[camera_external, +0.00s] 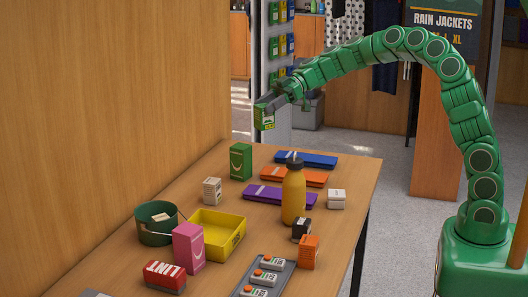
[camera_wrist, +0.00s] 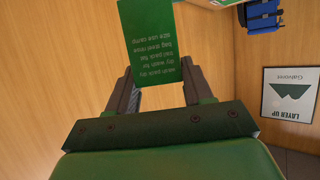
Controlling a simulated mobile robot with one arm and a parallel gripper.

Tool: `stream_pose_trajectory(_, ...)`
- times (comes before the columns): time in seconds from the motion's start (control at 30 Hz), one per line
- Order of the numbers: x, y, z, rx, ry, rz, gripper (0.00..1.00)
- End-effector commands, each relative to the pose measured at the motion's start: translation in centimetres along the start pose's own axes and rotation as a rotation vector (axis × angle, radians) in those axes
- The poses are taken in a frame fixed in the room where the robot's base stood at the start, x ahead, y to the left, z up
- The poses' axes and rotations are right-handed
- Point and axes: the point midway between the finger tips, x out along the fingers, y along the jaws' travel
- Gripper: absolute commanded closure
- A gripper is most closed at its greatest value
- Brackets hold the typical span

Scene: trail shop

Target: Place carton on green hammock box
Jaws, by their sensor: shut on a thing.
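My gripper (camera_external: 273,100) is shut on a small green carton (camera_external: 265,118) and holds it high above the far end of the table. In the wrist view the carton (camera_wrist: 152,42) is between the two fingers, its green face with white print showing. The green hammock box (camera_external: 241,162), with a white curved mark, stands upright on the table near the wooden wall. It is below and a little left of the held carton, clearly apart from it. Its top looks bare.
A purple flat pack (camera_external: 265,194), an orange flat pack (camera_external: 280,175) and an orange bottle (camera_external: 293,195) are right of the box. A small beige box (camera_external: 212,190), yellow tray (camera_external: 235,226) and pink box (camera_external: 188,247) are nearer. The wooden wall (camera_external: 110,100) borders the table's left.

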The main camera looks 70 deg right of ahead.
Motion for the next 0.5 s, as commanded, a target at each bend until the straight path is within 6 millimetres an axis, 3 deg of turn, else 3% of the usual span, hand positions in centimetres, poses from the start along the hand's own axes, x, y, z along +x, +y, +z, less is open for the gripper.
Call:
stream_pose_trajectory(0.03,-1.7,0.5,0.0,0.011,0.006,0.028,0.84)
stream_pose_trajectory(0.2,-5.2,1.5,0.2,0.039,0.013,0.094,0.84)
stream_pose_trajectory(0.33,-6.5,1.9,0.2,0.050,0.016,0.117,0.84)
stream_pose_trajectory(0.5,-6.2,2.8,0.6,0.054,0.015,0.124,0.84)
